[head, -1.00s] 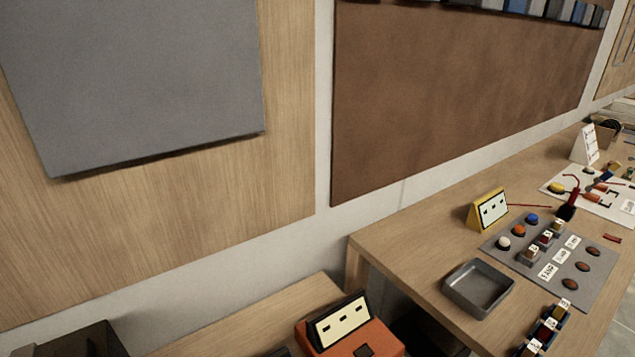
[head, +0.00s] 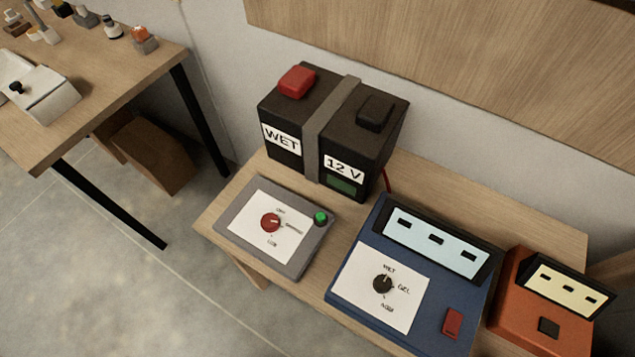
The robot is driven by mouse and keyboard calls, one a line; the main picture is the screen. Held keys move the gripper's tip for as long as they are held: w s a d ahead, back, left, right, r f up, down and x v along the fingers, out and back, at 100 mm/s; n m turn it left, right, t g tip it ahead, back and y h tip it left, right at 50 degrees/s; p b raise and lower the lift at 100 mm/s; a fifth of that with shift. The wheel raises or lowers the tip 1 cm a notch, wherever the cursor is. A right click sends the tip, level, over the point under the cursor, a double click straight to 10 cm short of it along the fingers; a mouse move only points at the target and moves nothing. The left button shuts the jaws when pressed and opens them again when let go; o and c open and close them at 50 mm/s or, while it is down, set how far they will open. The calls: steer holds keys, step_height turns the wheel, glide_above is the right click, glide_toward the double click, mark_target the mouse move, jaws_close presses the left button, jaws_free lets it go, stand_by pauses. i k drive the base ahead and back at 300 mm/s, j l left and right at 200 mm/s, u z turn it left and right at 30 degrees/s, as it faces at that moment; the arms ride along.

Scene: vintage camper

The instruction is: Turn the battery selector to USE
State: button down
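The battery selector looks to be the grey panel (head: 232,227) with a white face on the low wooden table. Its red round knob (head: 270,223) has small labels above, to the right and below, too blurred to read surely. A pale mark on the knob seems to face right, towards the right-hand label, but it is small. A green lamp or button (head: 320,218) is at the panel's right corner. My gripper is not in view.
A black battery (head: 288,110) marked WET and 12 V stands behind the panel. A blue unit (head: 350,285) with a black knob and an orange unit (head: 510,315) stand to the right. Another table (head: 100,100) is at upper left; grey floor (head: 80,280) lies open at lower left.

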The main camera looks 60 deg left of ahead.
mark_target(270, 222)
steer(key=u, duration=1.7)
